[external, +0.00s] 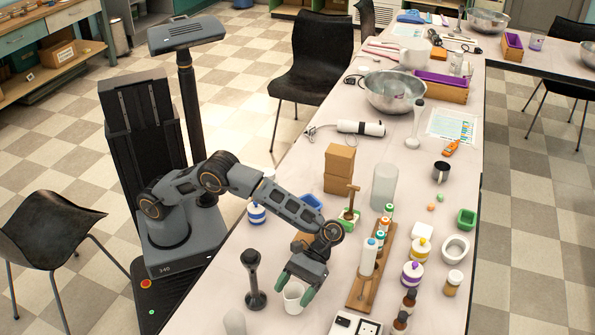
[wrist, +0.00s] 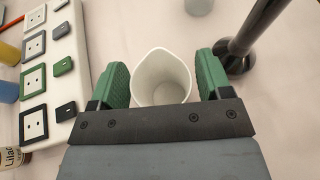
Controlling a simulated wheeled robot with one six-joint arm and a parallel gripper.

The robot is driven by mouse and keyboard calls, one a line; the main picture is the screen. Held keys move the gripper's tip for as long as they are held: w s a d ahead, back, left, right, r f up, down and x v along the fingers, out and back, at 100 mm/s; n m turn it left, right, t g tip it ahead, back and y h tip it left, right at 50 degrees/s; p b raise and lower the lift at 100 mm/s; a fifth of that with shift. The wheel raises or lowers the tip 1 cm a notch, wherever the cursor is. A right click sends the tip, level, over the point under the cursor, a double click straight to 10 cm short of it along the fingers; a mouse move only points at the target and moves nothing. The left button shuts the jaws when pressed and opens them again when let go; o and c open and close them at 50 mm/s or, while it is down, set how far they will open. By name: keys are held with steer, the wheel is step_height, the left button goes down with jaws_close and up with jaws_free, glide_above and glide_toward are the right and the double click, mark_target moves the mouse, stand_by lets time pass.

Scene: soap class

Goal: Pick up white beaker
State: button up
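The white beaker (external: 293,297) stands upright on the table near its front edge in the external view. In the wrist view the beaker (wrist: 162,78) looks open-topped and empty, with a small spout at its rim. My gripper (external: 296,288) is at the beaker, with its green-padded fingers on either side of it. In the wrist view my gripper (wrist: 160,82) is open, with the beaker between the fingers. Narrow gaps seem to show between the pads and the beaker wall. The lower part of the beaker is partly hidden by the gripper body.
A black stand (external: 255,280) rises close beside the beaker; its base (wrist: 236,60) is near one finger in the wrist view. A white block with square sockets (wrist: 48,70) lies on the other side. A wooden rack (external: 368,285) with bottles stands to the right.

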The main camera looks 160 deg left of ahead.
steer(key=c, duration=0.7)
steer(key=shift+o, duration=0.2)
